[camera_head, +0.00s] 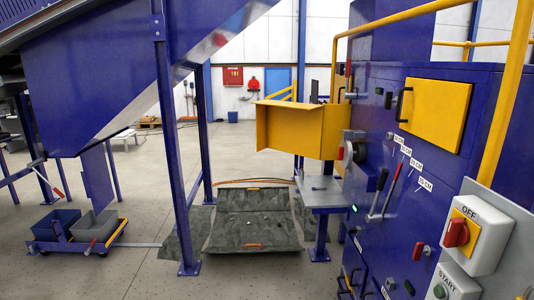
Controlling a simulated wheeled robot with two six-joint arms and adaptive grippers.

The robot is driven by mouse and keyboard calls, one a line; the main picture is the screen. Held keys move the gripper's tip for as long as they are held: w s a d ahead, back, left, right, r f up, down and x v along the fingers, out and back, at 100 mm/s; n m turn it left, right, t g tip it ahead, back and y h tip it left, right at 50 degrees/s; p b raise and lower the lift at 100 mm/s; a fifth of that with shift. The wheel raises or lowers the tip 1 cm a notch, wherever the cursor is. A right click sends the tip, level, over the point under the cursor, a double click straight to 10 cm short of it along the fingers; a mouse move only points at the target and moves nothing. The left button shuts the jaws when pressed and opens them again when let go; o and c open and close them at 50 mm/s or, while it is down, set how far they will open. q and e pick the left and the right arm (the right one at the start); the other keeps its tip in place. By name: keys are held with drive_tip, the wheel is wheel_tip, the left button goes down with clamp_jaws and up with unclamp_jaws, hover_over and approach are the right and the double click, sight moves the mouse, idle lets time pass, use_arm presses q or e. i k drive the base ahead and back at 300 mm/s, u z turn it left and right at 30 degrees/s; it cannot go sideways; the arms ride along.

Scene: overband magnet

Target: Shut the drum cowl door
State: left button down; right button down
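A yellow folded sheet-metal piece (290,128) juts out to the left from the blue machine (385,150) near the middle of the view. It looks like a cowl or a swung-out door, but I cannot tell which. A flat yellow panel (435,113) lies on the blue machine's face at the right. A black handle (402,103) stands at its left edge. No label shows which yellow part is the drum cowl door. Neither of my grippers shows in this view.
A switch box with a red OFF knob (457,233) and yellow rails (507,95) stand close at right. Levers (380,195) stick out of the machine.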

sight(289, 128)
drive_tip(key=i, duration=3.9)
drive_tip(key=z, duration=1.15)
